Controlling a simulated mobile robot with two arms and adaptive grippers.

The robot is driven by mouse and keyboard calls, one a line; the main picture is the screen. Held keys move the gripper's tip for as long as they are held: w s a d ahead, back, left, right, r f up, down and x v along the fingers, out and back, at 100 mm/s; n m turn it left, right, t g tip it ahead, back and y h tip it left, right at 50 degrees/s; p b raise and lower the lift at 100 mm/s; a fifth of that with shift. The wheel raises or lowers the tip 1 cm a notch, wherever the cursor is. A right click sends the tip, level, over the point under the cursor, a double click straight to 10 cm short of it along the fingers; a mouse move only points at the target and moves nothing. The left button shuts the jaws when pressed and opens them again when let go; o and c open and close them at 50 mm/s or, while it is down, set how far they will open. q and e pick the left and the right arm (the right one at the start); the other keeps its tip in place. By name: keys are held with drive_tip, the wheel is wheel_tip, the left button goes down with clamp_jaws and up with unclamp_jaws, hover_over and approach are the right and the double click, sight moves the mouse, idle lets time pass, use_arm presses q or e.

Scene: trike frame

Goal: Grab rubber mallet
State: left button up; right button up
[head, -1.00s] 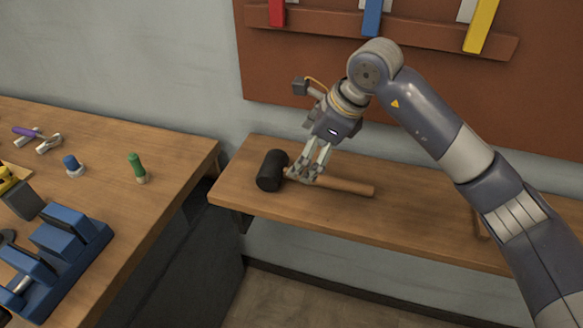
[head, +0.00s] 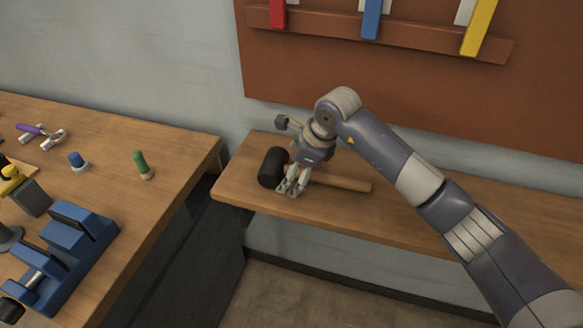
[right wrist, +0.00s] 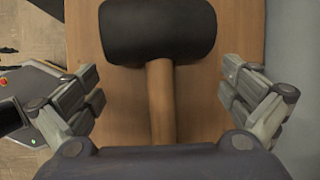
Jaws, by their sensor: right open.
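The rubber mallet lies on the narrow wooden shelf (head: 440,222), its black head (head: 271,168) to the left and its wooden handle (head: 345,183) pointing right. My right gripper (head: 291,188) is over the handle close to the head. In the right wrist view my right gripper (right wrist: 162,92) is open, with one finger on each side of the handle (right wrist: 161,105) and clear of it. The black head (right wrist: 158,30) is just ahead of the fingers. Part of the handle is hidden behind my gripper in the head view. My left gripper is not in view.
A workbench (head: 150,185) at left holds a blue vise (head: 70,245), a green-handled tool (head: 141,163), a blue-capped item (head: 77,160) and purple-handled pliers (head: 35,130). A brown wall rack (head: 410,95) rises behind the shelf. A gap separates bench and shelf.

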drive_tip(key=shift+s, duration=0.1)
clamp_jaws()
idle(0.3)
